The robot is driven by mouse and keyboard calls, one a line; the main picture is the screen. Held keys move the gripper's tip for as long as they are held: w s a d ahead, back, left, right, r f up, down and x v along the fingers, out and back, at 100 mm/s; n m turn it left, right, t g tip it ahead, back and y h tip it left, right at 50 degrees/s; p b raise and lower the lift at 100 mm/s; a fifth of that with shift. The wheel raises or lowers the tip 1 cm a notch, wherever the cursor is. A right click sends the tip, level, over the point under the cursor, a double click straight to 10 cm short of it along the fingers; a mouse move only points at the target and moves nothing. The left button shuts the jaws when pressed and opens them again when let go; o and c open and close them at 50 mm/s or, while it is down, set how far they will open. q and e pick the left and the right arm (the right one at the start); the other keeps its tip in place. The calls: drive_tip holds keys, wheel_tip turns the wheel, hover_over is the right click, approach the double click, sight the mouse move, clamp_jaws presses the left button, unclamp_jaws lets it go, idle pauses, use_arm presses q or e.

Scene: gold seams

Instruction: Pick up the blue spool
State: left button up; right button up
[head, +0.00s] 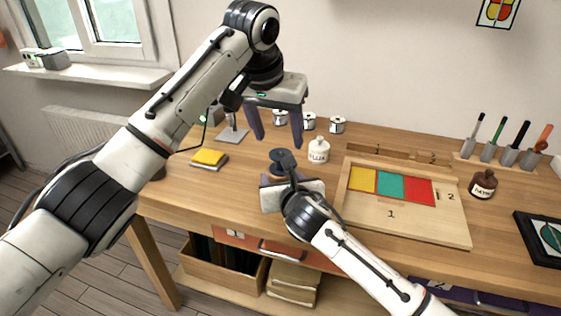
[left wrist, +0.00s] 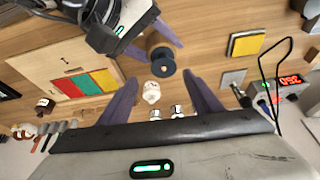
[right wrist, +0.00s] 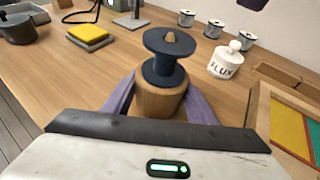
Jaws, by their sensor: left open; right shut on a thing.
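The dark blue spool (head: 281,156) sits upright on top of a round wooden stand (right wrist: 158,103). The right wrist view shows the spool (right wrist: 165,68) best, with its wide top disc and a wooden peg end in the middle. My right gripper (right wrist: 160,98) has its purple fingers on both sides of the wooden stand, below the spool, and is shut on it. My left gripper (head: 276,140) is open and empty, pointing down above and behind the spool. In the left wrist view the spool (left wrist: 167,68) shows between and beyond the left fingers.
A white flux jar (head: 319,150) stands just right of the spool. Small silver reels (head: 337,125) stand behind. A wooden tray (head: 400,223) with coloured tiles lies to the right. A yellow sponge (head: 209,157) lies to the left, with clear table between.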

sight(280, 153)
use_arm(q)
drive_tip(key=x, duration=0.3)
drive_tip(key=shift+w+f, duration=0.1)
drive_tip(key=shift+f, duration=0.15)
drive_tip(key=shift+w+a+x, duration=0.1)
drive_tip(key=shift+a+x, duration=0.05)
drive_tip(key=shift+x, duration=1.25)
drive_tip(key=shift+w+a+x, duration=0.1)
drive_tip(key=shift+a+x, duration=0.05)
drive_tip(key=shift+x, duration=1.2)
drive_tip(key=shift+c, duration=0.4)
drive_tip(key=shift+r, duration=0.1)
drive_tip(key=c, duration=1)
